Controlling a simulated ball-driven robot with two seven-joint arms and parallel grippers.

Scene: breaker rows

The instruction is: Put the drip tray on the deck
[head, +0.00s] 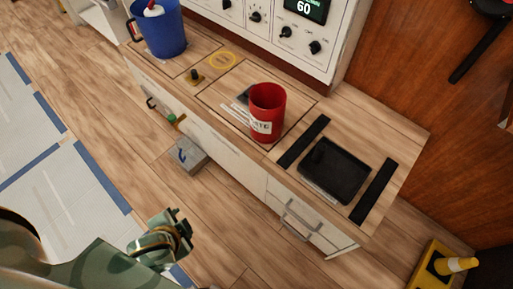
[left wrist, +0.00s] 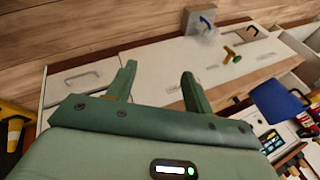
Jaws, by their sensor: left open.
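A black shallow tray (head: 334,170), which looks like the drip tray, lies at the right end of the wooden counter top (head: 405,140) between two black strips. A small dark part stands up at its left side. I cannot tell which surface is called the deck. My left gripper (head: 180,224) is low at the left, over the floor in front of the counter and well apart from the tray. In the left wrist view its two fingers (left wrist: 158,80) are spread with nothing between them. The tray is not clearly seen in that view. My right gripper is not in view.
A red labelled container (head: 267,112) stands mid-counter, left of the tray. A blue bucket (head: 160,30) stands at the far left. A grey block (head: 187,155) is on the floor by the cabinet front. A control panel (head: 275,30) rises behind.

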